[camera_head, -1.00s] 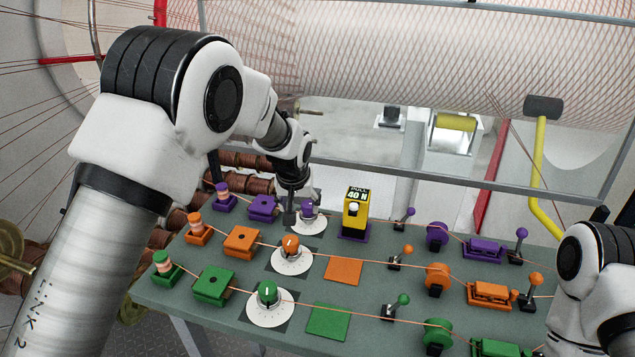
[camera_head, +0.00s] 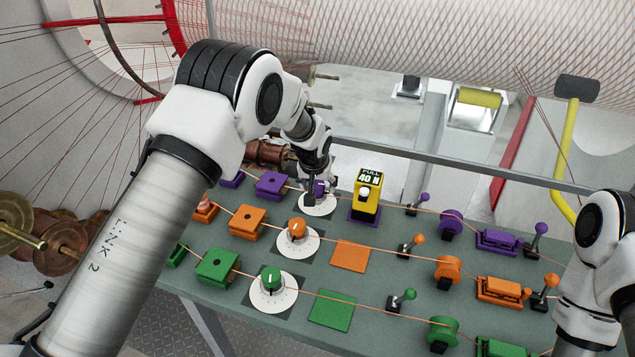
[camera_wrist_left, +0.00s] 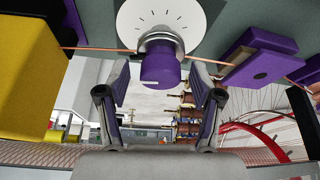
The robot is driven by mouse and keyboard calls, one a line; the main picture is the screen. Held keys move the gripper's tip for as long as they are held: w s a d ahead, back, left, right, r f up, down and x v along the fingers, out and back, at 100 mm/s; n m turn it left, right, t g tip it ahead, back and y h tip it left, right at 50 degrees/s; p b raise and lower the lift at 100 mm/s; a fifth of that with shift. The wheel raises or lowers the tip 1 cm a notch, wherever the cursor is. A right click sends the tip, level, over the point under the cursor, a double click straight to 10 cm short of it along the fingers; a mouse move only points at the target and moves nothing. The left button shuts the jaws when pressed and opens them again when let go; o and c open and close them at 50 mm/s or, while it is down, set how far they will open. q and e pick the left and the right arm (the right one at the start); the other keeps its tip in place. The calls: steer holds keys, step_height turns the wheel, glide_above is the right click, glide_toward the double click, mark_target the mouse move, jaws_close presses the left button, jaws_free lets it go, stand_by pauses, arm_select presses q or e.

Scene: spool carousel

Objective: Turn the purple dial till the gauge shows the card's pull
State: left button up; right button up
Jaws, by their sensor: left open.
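The purple dial (camera_head: 320,187) stands on a white scale plate in the back row of the table, partly hidden by my left gripper (camera_head: 314,190). In the left wrist view the purple dial (camera_wrist_left: 160,66) is between and just beyond the spread fingers of my left gripper (camera_wrist_left: 160,90), with a gap on both sides. A pale mark shows on its near face. A yellow box (camera_head: 366,203) on a purple base, right of the dial, carries a black sign reading "PULL 40 N"; its front face is not readable. My right gripper is out of view.
A purple block (camera_head: 271,185) is left of the dial. An orange dial (camera_head: 297,228) and a green dial (camera_head: 271,279) stand in the nearer rows. Thin copper wires run along the rows. Purple levers and a roller (camera_head: 451,223) are further right.

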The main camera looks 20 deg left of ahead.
arm_select(q)
steer(key=shift+s+r, duration=0.15)
steer(key=shift+s, duration=0.05)
steer(key=c, duration=0.5)
steer(key=shift+s, duration=0.1)
steer(key=c, duration=0.6)
steer(key=shift+c, duration=0.2)
